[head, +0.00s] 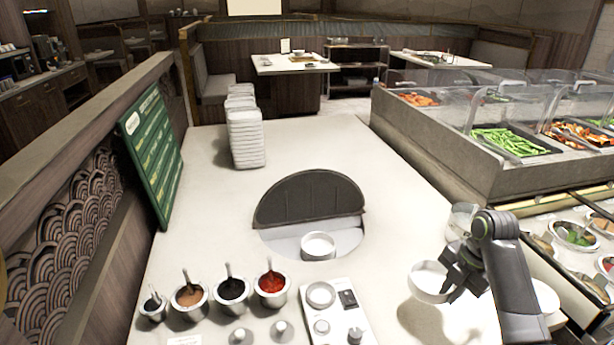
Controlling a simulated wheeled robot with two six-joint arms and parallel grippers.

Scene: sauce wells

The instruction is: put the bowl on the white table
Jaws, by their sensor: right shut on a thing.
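A white bowl (428,284) is at the right side of the white table (390,200). My right gripper (455,290) is shut on the bowl's right rim. A dark shadow lies on the table to the lower left of the bowl, and the bowl looks held a little above the surface. The inside of the bowl looks empty. My left gripper is not in view.
Several sauce pots (231,291) with spoons stand at the front left, beside a control panel (335,312). A round recess with a raised dark lid (310,198) is mid-table. Stacked white items (246,138) stand behind. A glass-covered food counter (440,135) borders the right.

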